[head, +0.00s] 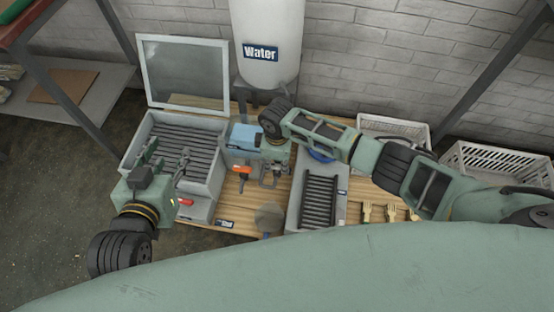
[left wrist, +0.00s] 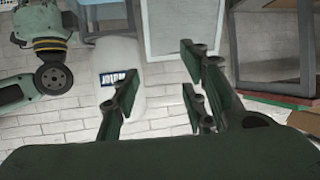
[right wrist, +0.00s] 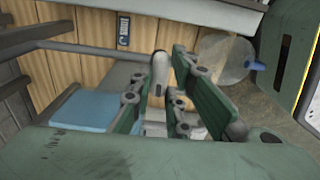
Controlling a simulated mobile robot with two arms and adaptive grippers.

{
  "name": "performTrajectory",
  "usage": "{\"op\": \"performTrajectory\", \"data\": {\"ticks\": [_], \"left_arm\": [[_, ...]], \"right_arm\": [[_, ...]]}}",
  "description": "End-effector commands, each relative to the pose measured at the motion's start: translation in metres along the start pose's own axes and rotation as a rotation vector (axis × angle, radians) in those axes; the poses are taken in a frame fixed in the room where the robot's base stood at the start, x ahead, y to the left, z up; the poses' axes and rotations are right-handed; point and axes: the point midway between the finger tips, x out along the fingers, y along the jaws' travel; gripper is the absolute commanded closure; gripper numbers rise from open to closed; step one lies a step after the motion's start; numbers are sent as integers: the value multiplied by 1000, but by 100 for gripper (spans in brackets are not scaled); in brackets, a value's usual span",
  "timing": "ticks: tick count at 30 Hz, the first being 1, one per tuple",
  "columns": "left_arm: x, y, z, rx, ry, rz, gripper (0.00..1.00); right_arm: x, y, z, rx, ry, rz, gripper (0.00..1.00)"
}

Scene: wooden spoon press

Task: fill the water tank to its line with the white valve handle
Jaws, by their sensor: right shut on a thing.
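The white water tank (head: 267,50) with its "Water" label stands against the wall at the back middle; its label also shows upside down in the left wrist view (left wrist: 118,77). I cannot make out its fill line or water level. My right gripper (head: 270,178) is below the tank at the bench, beside a blue-topped block (head: 243,137). In the right wrist view its fingers (right wrist: 168,85) are shut on the white valve handle (right wrist: 158,72). My left gripper (head: 165,160) is open and empty above the grey slatted bin; its fingers (left wrist: 160,88) stand apart in the left wrist view.
The slatted bin (head: 213,209) has a raised framed lid (head: 185,72) and a red handle (head: 185,202). An orange handle (head: 242,172) and a round disc (head: 269,216) are near the bench front. A grey tray (head: 297,200), wooden utensils (head: 390,213) and white baskets (head: 500,165) are right.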

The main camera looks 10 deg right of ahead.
Motion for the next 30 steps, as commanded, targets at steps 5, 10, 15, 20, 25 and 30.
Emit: {"op": "performTrajectory", "data": {"ticks": [5,10,15,20,25,30], "left_arm": [[-7,-4,25,0,-124,-8,60],[-11,-5,39,-1,-187,-12,60],[-12,-6,44,-1,-209,-13,60],[-12,-6,44,-1,-211,-13,60],[-12,-6,44,-1,-210,-13,60],[-12,-6,44,-1,-210,-14,60]], "right_arm": [[-1,-1,-1,35,0,-2,100],[0,-1,-1,54,1,-2,100],[0,-1,-1,61,0,-2,100],[0,-1,-1,62,1,-2,100],[0,-1,-1,62,1,-2,84],[0,-1,0,61,1,-1,69]]}}
